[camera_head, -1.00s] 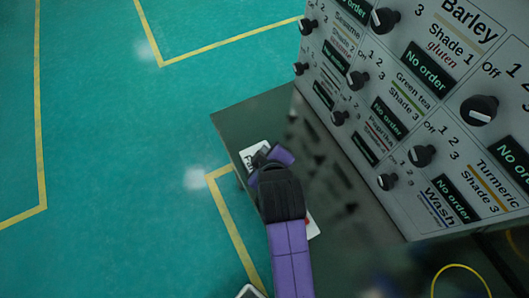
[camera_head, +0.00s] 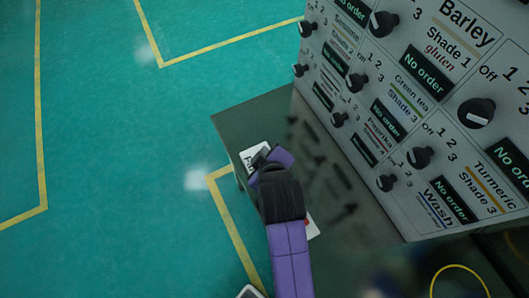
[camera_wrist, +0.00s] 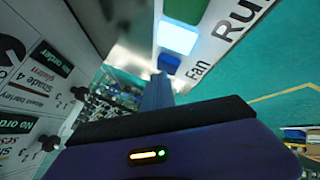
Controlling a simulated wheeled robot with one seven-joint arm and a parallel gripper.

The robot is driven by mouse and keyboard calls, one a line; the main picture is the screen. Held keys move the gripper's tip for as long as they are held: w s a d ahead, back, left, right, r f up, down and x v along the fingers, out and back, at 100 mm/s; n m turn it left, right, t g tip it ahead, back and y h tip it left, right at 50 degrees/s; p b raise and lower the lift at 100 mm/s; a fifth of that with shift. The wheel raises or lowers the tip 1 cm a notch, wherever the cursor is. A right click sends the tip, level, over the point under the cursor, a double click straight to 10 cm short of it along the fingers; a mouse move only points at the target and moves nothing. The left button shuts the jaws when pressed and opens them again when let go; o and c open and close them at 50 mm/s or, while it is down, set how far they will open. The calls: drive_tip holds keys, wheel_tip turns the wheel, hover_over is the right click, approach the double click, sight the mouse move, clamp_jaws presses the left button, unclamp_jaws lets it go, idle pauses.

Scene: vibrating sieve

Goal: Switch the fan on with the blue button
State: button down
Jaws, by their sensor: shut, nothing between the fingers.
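A white button panel (camera_head: 249,155) lies on the dark table, mostly hidden under my arm in the head view. In the wrist view the panel (camera_wrist: 201,45) reads "Fan" and "Run". Beside "Fan" are a dark blue square (camera_wrist: 169,63) and a brightly lit pale blue square (camera_wrist: 179,37). A green button (camera_wrist: 185,9) is at the top edge. My gripper (camera_wrist: 159,79) is shut and empty, its tips at the lower edge of the dark blue square; I cannot tell whether they touch it. In the head view my gripper (camera_head: 263,157) is over the panel.
A grey control board (camera_head: 400,110) with black knobs and "No order" displays rises on the right, close to my arm. The dark green table (camera_head: 240,117) ends at the left. Teal floor (camera_head: 100,120) with yellow lines lies beyond it, clear.

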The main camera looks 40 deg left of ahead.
drive_tip(key=shift+r+p, duration=0.35)
drive_tip(key=shift+r, duration=0.2)
drive_tip(key=shift+r, duration=0.15)
wheel_tip(320, 180, up, 5)
drive_tip(key=p, duration=0.4)
drive_tip(key=shift+p, duration=0.4)
idle(0.3)
